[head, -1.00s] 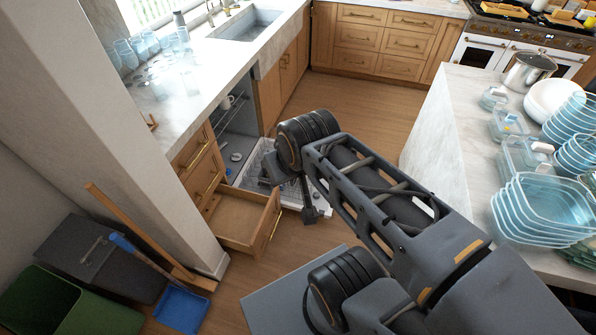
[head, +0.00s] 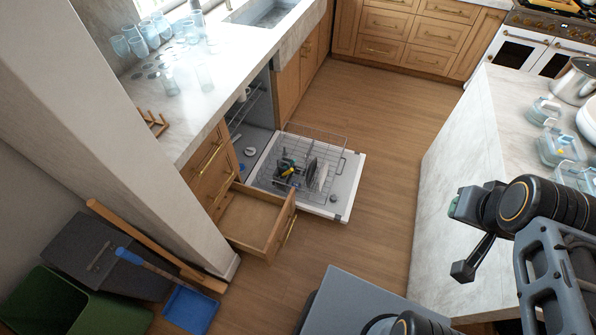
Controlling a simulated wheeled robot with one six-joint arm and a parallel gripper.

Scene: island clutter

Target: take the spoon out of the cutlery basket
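The cutlery basket seems to be the small dark cluster (head: 286,168) with green, yellow and blue bits, inside the wire dishwasher rack (head: 330,143). The rack is pulled out over the open white dishwasher door (head: 343,190). I cannot make out the spoon at this size. My gripper (head: 462,235) is at the right, well apart from the rack, in front of the island's side. It is seen from the side, so I cannot tell whether its fingers are open. I see nothing held in it.
An open, empty wooden drawer (head: 255,219) juts out just in front of the dishwasher. The marble island (head: 455,150) with glass containers bounds the right. Bins (head: 95,300) and a blue dustpan (head: 190,308) lie at left. The wooden floor (head: 385,110) between is clear.

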